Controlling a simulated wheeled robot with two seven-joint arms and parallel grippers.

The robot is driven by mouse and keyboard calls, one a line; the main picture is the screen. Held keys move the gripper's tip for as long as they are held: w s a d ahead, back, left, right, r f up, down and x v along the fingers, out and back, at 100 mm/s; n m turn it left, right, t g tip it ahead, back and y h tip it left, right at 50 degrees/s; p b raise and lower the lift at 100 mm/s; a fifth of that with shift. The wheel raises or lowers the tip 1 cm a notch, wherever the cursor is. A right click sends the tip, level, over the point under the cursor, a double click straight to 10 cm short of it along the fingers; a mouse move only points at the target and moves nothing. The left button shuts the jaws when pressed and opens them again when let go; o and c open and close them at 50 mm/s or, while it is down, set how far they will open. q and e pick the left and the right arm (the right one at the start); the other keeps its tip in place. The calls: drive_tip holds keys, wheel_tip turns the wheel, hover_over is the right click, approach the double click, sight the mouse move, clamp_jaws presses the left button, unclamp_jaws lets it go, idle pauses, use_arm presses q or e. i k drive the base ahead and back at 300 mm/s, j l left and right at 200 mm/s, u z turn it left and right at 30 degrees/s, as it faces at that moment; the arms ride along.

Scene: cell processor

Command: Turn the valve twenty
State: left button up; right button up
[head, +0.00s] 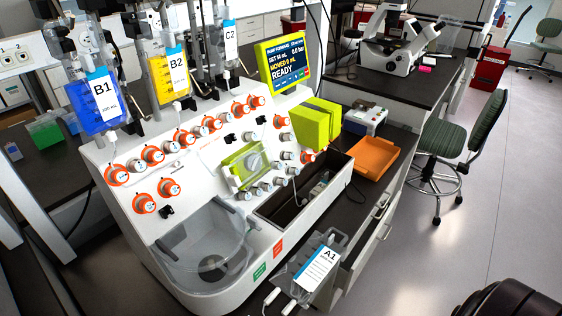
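The white cell processor (110,165) stands at the middle left with a sloped front panel. Several valves with orange rings and pale knobs line it, such as one at the upper right end of the row (257,101), one at the lower left (144,203) and one near the lime-green block (307,156). The numbers on the valves are too small to read, so I cannot tell which is valve twenty. Neither gripper is in view.
Bags B1 (95,103), B2 (169,78) and C2 (230,45) hang above the panel. Bag A1 (315,268) hangs at the front. A screen (283,60) reads READY. An orange tray (374,157) lies at right. A green chair (455,140) stands on open floor.

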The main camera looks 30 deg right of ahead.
sight(294, 171)
drive_tip(key=i+l+u, duration=0.1)
drive_tip(key=l+u, duration=0.15)
drive_tip(key=l, duration=0.9)
drive_tip(key=l+u, duration=0.25)
drive_tip(key=l, duration=0.85)
drive_tip(key=k+l+u, duration=0.25)
drive_tip(key=l, duration=0.85)
drive_tip(key=i+l, duration=0.05)
drive_tip(key=i, duration=0.05)
